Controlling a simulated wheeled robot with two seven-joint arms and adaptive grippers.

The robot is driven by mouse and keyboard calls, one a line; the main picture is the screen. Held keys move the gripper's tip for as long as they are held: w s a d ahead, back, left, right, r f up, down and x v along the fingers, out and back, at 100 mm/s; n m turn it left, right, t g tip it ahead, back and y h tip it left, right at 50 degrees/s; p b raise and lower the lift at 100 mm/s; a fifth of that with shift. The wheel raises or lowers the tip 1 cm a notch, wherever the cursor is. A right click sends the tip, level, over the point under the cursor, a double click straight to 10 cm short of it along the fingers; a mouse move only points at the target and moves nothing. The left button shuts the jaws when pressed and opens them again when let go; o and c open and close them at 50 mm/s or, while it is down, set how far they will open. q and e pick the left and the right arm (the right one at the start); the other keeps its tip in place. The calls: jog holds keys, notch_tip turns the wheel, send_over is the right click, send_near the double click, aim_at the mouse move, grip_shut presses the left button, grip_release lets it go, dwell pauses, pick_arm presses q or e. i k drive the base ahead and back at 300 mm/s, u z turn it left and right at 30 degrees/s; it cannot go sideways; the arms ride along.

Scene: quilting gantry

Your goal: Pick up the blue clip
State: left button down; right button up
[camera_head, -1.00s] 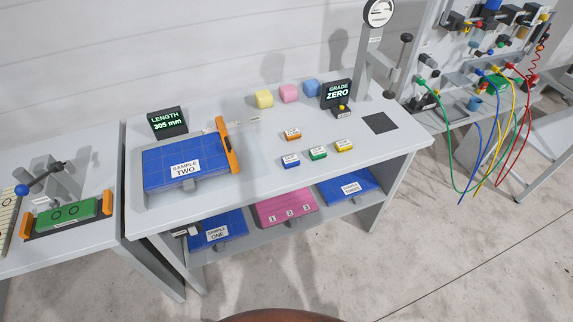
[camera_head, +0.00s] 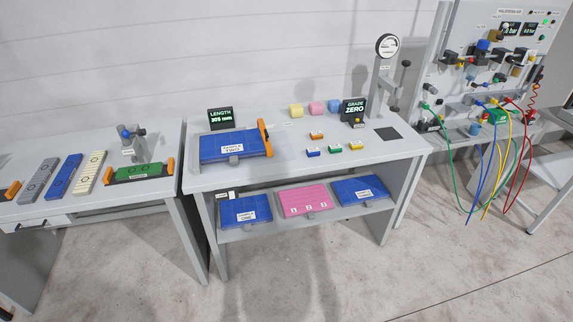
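The blue clip (camera_head: 313,153) is a small block with a white label. It lies on the top of the middle table (camera_head: 300,180), at the left end of a short front row. A green clip (camera_head: 335,148) and a yellow clip (camera_head: 354,146) are beside it to the right. An orange clip (camera_head: 316,135) lies just behind it. Neither of my grippers shows in the head view.
A blue sample board (camera_head: 228,146) with an orange bar lies left of the clips. Yellow, pink and blue blocks (camera_head: 316,107) stand behind. A gauge stand (camera_head: 385,80) is at the back right. Open floor (camera_head: 300,280) lies in front of the table.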

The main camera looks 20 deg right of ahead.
aim_at(314, 152)
jog(key=u, duration=0.5)
jog(key=i, duration=0.55)
jog(key=u, duration=0.3)
